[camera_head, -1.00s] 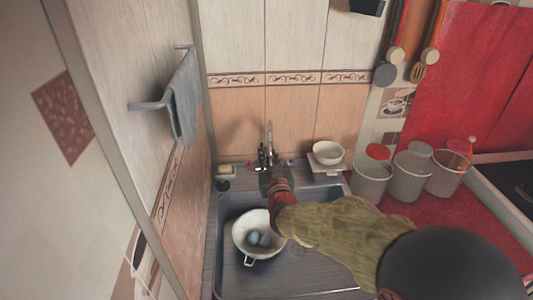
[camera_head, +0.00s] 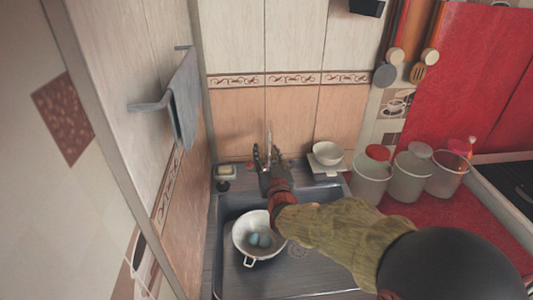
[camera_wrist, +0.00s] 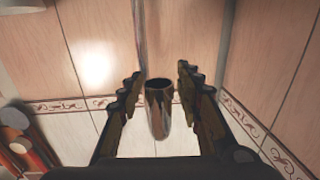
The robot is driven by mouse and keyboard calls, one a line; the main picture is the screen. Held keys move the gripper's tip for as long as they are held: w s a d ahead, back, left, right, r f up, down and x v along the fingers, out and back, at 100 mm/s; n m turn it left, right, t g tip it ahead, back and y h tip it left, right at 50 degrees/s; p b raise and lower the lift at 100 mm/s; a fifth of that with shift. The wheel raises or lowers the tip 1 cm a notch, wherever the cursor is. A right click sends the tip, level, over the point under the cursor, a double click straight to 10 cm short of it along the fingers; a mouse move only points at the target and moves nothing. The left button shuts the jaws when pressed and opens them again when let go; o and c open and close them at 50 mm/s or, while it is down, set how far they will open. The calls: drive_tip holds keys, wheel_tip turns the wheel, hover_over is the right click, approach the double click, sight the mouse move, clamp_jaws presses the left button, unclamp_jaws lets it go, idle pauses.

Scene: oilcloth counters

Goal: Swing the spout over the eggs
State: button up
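Two bluish eggs (camera_head: 260,240) lie in a white colander (camera_head: 240,243) in the left part of the sink. The metal spout (camera_head: 269,140) stands at the back of the sink, mostly hidden behind my gripper (camera_head: 266,154). In the wrist view a shiny metal cylinder (camera_wrist: 159,112), seemingly part of the faucet, sits between the spread fingers of my gripper (camera_wrist: 158,72). Gaps show on both sides of it, so the fingers do not visibly touch it. My gripper is open. The faucet's base is hidden by my gripper and arm.
My arm crosses the sink's right side. A white bowl (camera_head: 327,153) stands at the back right corner. Several canisters (camera_head: 407,177) stand further right on red cloth. A towel (camera_head: 184,105) hangs on the left wall.

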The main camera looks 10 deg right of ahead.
drive_tip(key=s, duration=1.2)
drive_tip(key=shift+a, duration=0.3)
drive_tip(key=shift+c, duration=0.4)
